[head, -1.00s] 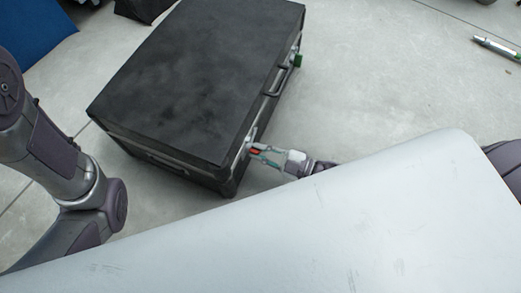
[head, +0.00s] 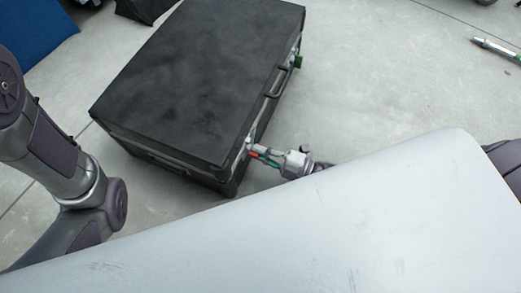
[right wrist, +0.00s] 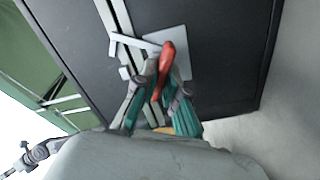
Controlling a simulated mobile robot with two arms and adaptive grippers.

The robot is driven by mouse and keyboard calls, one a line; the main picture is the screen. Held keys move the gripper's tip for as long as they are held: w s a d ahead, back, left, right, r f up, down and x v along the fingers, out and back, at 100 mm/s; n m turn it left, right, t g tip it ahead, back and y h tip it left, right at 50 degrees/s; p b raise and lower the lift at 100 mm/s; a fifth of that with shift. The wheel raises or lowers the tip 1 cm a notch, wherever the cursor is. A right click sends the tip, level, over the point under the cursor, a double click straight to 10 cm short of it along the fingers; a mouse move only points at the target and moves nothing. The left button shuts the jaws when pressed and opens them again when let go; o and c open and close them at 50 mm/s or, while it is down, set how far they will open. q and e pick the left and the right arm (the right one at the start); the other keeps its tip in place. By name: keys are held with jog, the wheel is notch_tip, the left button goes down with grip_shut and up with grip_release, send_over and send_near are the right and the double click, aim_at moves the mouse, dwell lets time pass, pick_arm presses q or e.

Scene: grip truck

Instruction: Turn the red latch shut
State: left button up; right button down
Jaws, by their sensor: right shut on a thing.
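A black case (head: 200,75) lies on the floor, its lid closed. The red latch (right wrist: 167,60) is a red handle on a metal plate on the case's side, near a corner. It shows small in the head view (head: 254,154). My right gripper (right wrist: 158,92) is at the latch, its green-padded fingers shut around the lower part of the red handle. The fingers partly hide the handle's lower end. In the head view my right gripper (head: 265,158) reaches the case from the right. My left arm shows at the left; its gripper is out of view.
A green latch (head: 298,62) sits at the far end of the same side. A carry handle (head: 275,82) is between the latches. A pen-like object (head: 495,48) lies on the floor at the upper right. The floor right of the case is clear.

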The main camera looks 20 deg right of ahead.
jog(key=n, duration=0.6)
jog(key=shift+f, duration=0.15)
dwell(0.6)
jog(key=c, duration=1.2)
grip_release()
jog(key=shift+c, duration=0.2)
jog(key=shift+d, duration=0.1)
jog(key=v, duration=1.2)
